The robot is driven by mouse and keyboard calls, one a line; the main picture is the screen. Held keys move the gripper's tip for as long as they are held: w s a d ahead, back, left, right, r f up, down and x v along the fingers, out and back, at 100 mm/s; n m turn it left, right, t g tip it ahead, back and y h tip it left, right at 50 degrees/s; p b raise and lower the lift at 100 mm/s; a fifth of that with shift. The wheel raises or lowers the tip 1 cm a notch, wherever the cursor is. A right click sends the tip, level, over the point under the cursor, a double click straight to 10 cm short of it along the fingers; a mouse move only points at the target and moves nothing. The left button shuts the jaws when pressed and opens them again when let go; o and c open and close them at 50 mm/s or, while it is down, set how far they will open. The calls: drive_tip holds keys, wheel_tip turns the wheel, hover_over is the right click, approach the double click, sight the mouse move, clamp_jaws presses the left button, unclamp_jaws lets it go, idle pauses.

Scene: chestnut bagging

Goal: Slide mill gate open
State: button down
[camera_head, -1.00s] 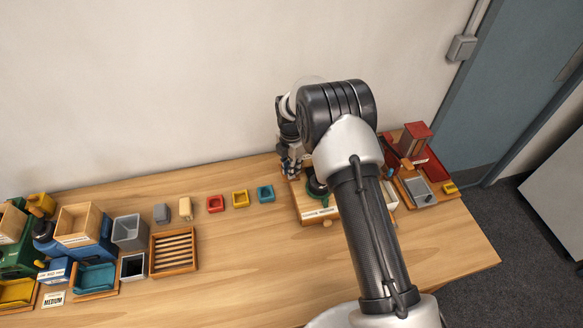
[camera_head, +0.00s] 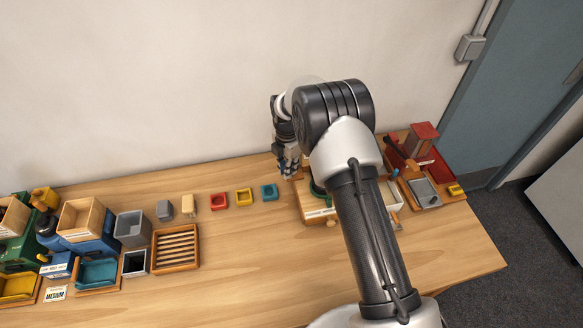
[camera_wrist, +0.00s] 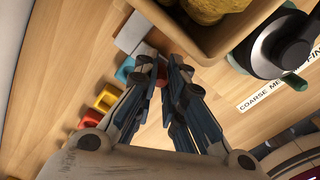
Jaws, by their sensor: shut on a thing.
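The mill (camera_head: 318,213) stands on a wooden base at the right of the table, partly hidden behind my arm. In the wrist view its wooden hopper (camera_wrist: 205,47) has brown contents, beside a black dial with a green rim (camera_wrist: 283,47) and a coarse-to-fine label. My gripper (camera_head: 288,172) is at the mill's left side. In the wrist view its fingers (camera_wrist: 162,68) are closed on a small red piece (camera_wrist: 155,74), apparently the mill gate's tab. A pale grey plate (camera_wrist: 132,33) sticks out next to it, likely the gate. The grip itself is partly hidden by the fingers.
A slatted tray (camera_head: 175,251) and several bins lie farther left. A red device (camera_head: 424,140) and grey tray (camera_head: 424,193) stand at the right. The front middle table is clear.

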drive_tip(key=c, duration=1.6)
unclamp_jaws()
drive_tip(key=shift+a, duration=0.3)
wheel_tip(320, 180, up, 12)
